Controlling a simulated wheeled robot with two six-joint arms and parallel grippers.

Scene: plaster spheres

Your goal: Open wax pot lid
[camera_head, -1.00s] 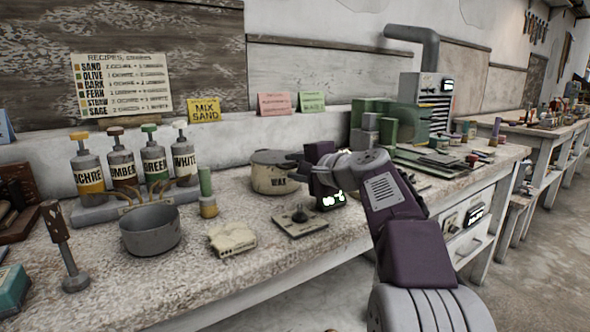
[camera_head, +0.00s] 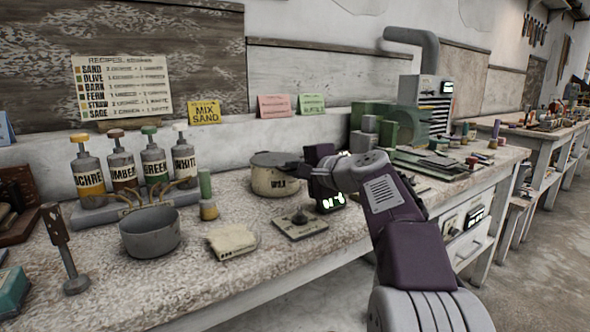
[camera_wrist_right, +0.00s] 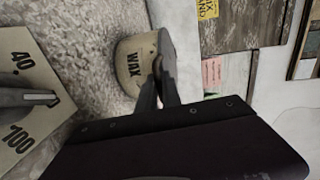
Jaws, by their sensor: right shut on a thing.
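The wax pot (camera_head: 272,182) is a cream, round pot marked WAX, standing upright on the bench. Its grey lid (camera_head: 272,158) sits on top. My right gripper (camera_head: 292,168) reaches in from the right, with its fingers at the lid's right edge. In the right wrist view the pot (camera_wrist_right: 130,62) lies sideways at top centre, and the fingers (camera_wrist_right: 158,80) are close together at the dark lid (camera_wrist_right: 166,48). They are shut on the lid's edge, though the exact contact is small and partly hidden. My left gripper is not in view.
A dial plate (camera_head: 300,224) and a cream block (camera_head: 232,241) lie in front of the pot. A grey bowl (camera_head: 150,232) and labelled bottles (camera_head: 155,165) stand to the left. Green machinery (camera_head: 385,125) is at the back right.

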